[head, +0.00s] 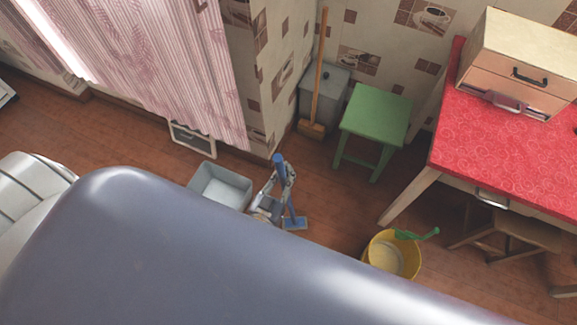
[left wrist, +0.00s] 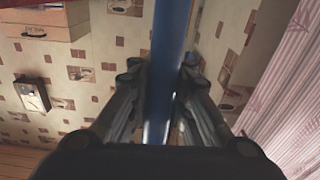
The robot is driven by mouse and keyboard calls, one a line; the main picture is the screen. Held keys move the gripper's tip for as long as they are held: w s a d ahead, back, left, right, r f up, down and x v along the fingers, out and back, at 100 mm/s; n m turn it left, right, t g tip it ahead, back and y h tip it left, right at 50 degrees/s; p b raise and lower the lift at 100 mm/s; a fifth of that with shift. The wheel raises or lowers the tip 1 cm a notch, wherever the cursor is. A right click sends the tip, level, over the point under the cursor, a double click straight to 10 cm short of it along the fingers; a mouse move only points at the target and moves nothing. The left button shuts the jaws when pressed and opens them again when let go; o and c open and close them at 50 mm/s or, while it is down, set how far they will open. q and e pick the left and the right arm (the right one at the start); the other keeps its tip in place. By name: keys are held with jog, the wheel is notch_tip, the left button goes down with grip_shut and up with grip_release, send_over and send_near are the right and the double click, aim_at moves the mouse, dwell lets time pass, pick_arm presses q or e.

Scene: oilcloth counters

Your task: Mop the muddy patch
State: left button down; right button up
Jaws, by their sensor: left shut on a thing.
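The blue mop (head: 294,223) has its flat head low over the floor in the head view. I cannot tell whether it touches the boards. My left gripper (head: 284,174) is shut on the upper part of its handle, which leans slightly. In the left wrist view the blue handle (left wrist: 168,60) runs between the two fingers of the gripper (left wrist: 160,78). I cannot make out a muddy patch on the visible floor; my own body hides much of it. My right gripper is not in view.
A grey open tub (head: 222,186) stands left of the mop. A yellow bucket (head: 377,255) with a green item at its rim stands to the right. A green stool (head: 376,112), a broom (head: 317,75) and a red-topped table (head: 500,150) stand behind. Floor between mop and stool is clear.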

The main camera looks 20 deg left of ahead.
aim_at(279, 174)
pick_arm(q)
jog(key=shift+s, duration=1.4)
jog(key=shift+f, duration=0.1)
jog(key=shift+s+p, duration=0.35)
jog(key=shift+s, duration=1.2)
jog(key=shift+w+r, duration=0.1)
jog(key=shift+r, duration=0.15)
notch_tip(279, 174, up, 7)
jog(key=p, duration=0.6)
jog(key=shift+p, duration=0.35)
jog(key=shift+w, duration=0.1)
